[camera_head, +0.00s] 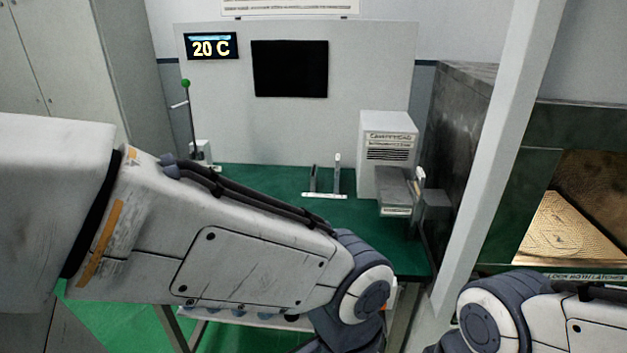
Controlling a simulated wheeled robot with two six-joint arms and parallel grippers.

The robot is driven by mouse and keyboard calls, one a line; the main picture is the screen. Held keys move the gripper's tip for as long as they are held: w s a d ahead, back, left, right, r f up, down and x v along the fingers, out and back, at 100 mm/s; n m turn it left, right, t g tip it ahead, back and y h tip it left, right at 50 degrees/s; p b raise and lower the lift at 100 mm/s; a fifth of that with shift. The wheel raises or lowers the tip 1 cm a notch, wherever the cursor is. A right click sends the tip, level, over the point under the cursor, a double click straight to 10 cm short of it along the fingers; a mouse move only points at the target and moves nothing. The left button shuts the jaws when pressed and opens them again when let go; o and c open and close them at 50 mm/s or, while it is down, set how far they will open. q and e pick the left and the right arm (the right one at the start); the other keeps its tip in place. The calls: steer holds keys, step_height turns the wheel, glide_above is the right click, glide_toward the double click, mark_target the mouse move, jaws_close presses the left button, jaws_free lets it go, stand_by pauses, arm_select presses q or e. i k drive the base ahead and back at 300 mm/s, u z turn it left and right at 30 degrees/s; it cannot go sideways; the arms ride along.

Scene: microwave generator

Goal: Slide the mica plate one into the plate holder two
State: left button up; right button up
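A small stand (324,195) with a white base and two thin uprights, one dark and one white, is on the green table (285,180). A grey block-like fixture (396,189) with a labelled front and a white upright beside it is at the table's right side. I cannot tell which of these, if either, is plate holder two. I cannot make out mica plate one. My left arm crosses the left and middle of the view and hides the table's front left. My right arm enters at the bottom right. Both grippers are outside the picture.
A white vented box (386,145) stands behind the grey fixture. A thin rod with a green ball (186,84) stands at the back left. A display (211,46) reads 20 C. A slanted white post (499,150) and a dark cabinet (465,120) bound the right side.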

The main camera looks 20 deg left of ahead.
mark_target(421, 175)
steer(key=k, duration=0.55)
steer(key=u, duration=0.8)
steer(key=i, duration=1.85)
steer(key=z, duration=0.55)
